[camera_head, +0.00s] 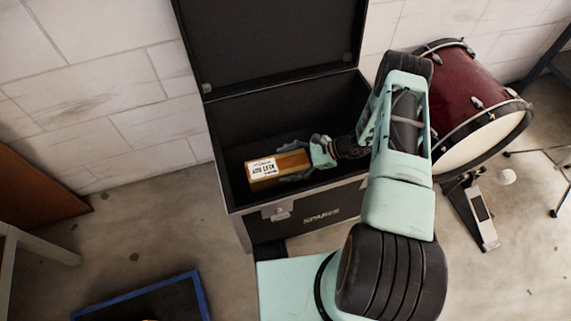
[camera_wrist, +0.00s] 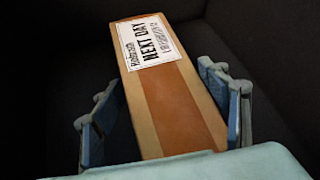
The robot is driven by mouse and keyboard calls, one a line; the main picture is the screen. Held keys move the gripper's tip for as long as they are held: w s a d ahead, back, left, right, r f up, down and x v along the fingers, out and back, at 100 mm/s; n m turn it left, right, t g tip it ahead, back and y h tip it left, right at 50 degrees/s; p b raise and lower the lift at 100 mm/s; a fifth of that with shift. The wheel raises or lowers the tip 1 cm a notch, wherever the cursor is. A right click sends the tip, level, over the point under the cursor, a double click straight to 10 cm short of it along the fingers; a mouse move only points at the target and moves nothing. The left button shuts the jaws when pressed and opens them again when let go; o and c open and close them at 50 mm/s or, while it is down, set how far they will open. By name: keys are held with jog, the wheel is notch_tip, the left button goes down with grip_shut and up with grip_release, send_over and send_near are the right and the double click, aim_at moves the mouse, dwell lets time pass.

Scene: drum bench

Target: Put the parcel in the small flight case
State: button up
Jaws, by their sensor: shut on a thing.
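The parcel (camera_head: 264,172) is a brown box with a darker tape strip and a white label, which reads "NEXT DAY" in the wrist view (camera_wrist: 178,108). My gripper (camera_head: 290,162) is shut on the parcel, with a blue-grey finger on each long side. The small flight case (camera_head: 262,229) is black with metal edges and the word "SPARES" on its front. Its lid (camera_head: 275,45) stands open against the wall. The parcel and gripper are within the case's opening, between its dark walls. The gap under the parcel is hidden.
A dark red drum (camera_head: 462,85) with a pedal (camera_head: 480,212) stands to the right of the case. A blue-edged dark tray (camera_head: 150,300) lies on the floor at the lower left. A brown board (camera_head: 35,190) leans at the left. Floor between is clear.

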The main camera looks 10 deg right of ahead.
jog(key=o, duration=2.1)
jog(key=shift+c, duration=0.2)
jog(key=shift+d+r, duration=0.25)
jog(key=p+v, duration=0.2)
jog(key=v, duration=0.9)
jog(key=shift+d+p, duration=0.2)
jog(key=shift+p, duration=0.15)
